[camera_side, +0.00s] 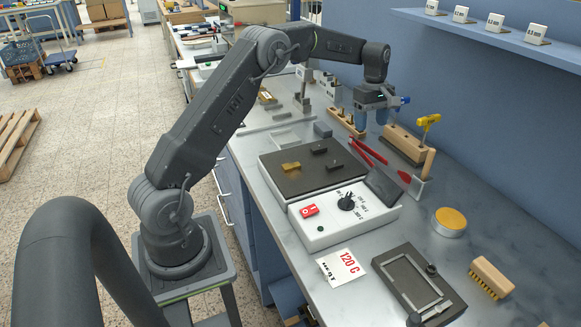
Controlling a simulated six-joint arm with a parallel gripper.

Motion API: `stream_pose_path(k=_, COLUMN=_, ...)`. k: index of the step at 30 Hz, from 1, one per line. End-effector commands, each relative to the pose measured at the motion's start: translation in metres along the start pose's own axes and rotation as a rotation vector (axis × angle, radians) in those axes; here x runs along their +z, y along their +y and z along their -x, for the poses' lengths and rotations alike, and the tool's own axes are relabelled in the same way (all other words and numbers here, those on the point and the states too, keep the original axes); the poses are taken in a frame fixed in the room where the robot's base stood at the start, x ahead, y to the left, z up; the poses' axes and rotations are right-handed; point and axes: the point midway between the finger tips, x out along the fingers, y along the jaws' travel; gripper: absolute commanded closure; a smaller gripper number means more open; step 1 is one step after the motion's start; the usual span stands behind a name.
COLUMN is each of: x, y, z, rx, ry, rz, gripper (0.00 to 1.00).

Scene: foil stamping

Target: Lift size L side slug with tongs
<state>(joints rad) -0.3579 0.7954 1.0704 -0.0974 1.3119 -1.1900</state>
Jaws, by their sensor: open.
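My gripper (371,119) is over the back of the bench, pointing down with its fingers apart and nothing seen between them. Red-handled tongs (369,151) lie on the bench just right of the hot plate, below my gripper in the picture and apart from it. The hot plate (299,184) has a dark top. On it lie two small dark slugs, one farther back (319,150) and one nearer (333,165), and a brass-coloured piece (291,167) at left. Size marks on the slugs are too small to read.
Wooden tool blocks (405,145) stand behind my gripper by the wall. A control box (343,214) with a red switch fronts the hot plate. A card reading 120 C (341,266), a dark framed fixture (415,284), a brush (491,277) and a round tin (449,222) lie nearer.

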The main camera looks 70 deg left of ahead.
Motion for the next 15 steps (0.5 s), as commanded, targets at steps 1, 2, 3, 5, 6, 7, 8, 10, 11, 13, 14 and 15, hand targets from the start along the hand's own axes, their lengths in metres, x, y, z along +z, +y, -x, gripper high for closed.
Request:
stream_pose_path(k=1, x=0.000, y=0.000, z=0.000, rx=0.000, ry=0.000, rz=0.000, gripper=0.36)
stream_pose_path(k=2, x=0.000, y=0.000, z=0.000, rx=0.000, ry=0.000, rz=0.000, gripper=0.36)
stream_pose_path(k=3, x=0.000, y=0.000, z=0.000, rx=0.000, ry=0.000, rz=-0.001, gripper=0.36)
stream_pose_path(k=5, x=0.000, y=0.000, z=0.000, rx=0.000, ry=0.000, rz=-0.001, gripper=0.36)
stream_pose_path(k=6, x=0.000, y=0.000, z=0.000, rx=0.000, ry=0.000, rz=-0.001, gripper=0.36)
stream_pose_path(k=7, x=0.000, y=0.000, z=0.000, rx=0.000, ry=0.000, rz=-0.002, gripper=0.36)
stream_pose_path(k=8, x=0.000, y=0.000, z=-0.001, rx=0.000, ry=0.000, rz=-0.002, gripper=0.36)
stream_pose_path(k=10, x=0.001, y=0.000, z=-0.003, rx=-0.001, ry=0.000, rz=-0.002, gripper=0.36)
stream_pose_path(k=11, x=0.001, y=-0.001, z=-0.005, rx=-0.002, ry=0.000, rz=-0.002, gripper=0.36)
stream_pose_path(k=13, x=0.001, y=-0.001, z=-0.011, rx=-0.003, ry=-0.001, rz=-0.002, gripper=0.36)
stream_pose_path(k=14, x=0.001, y=-0.001, z=-0.014, rx=-0.003, ry=0.000, rz=-0.003, gripper=0.36)
stream_pose_path(k=15, x=0.001, y=-0.001, z=-0.018, rx=-0.003, ry=-0.001, rz=-0.003, gripper=0.36)
